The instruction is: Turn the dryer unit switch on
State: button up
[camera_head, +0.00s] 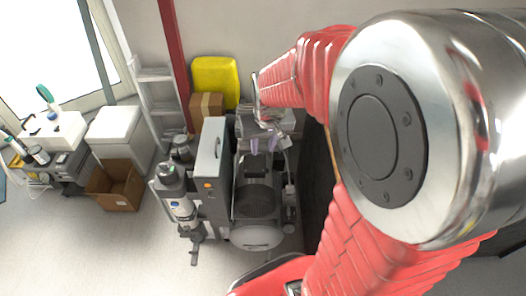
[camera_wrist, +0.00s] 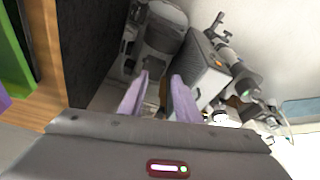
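A tall grey cabinet (camera_head: 211,150) stands at the centre of the head view, with a small orange switch or lamp (camera_head: 208,185) on its front. I cannot tell if it is lit or which way it is set. The cabinet also shows in the wrist view (camera_wrist: 203,75), tilted, with an orange spot (camera_wrist: 211,34) at its upper end. I cannot tell for certain which machine is the dryer unit. My gripper (camera_head: 263,145) is behind and right of the cabinet, above the compressor, its two purple fingers apart and empty. The wrist view shows the gap between the fingers (camera_wrist: 159,95).
A compressor (camera_head: 257,203) with a dark motor stands right of the cabinet. A slim filter cylinder (camera_head: 180,205) stands left of it. A cardboard box (camera_head: 116,186) and white bin (camera_head: 121,134) are further left. Floor in front is clear. A dark panel (camera_wrist: 95,45) is close to my gripper.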

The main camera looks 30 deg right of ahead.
jog(key=w+d+f+m+g, duration=0.15)
jog(key=d+f, duration=0.25)
jog(key=f, duration=0.4)
jog(key=w+d+f, duration=0.2)
jog(key=d+f, duration=0.1)
jog(key=f, duration=0.4)
jog(key=m+g, duration=0.2)
send_over(288, 210)
notch_tip(288, 210, down, 19)
jog(key=shift+s+d+r+n+y, duration=0.1)
jog(key=shift+s+n+y, duration=0.05)
jog(key=shift+n+y, duration=0.15)
jog(key=shift+f, duration=6.9)
grip_shut()
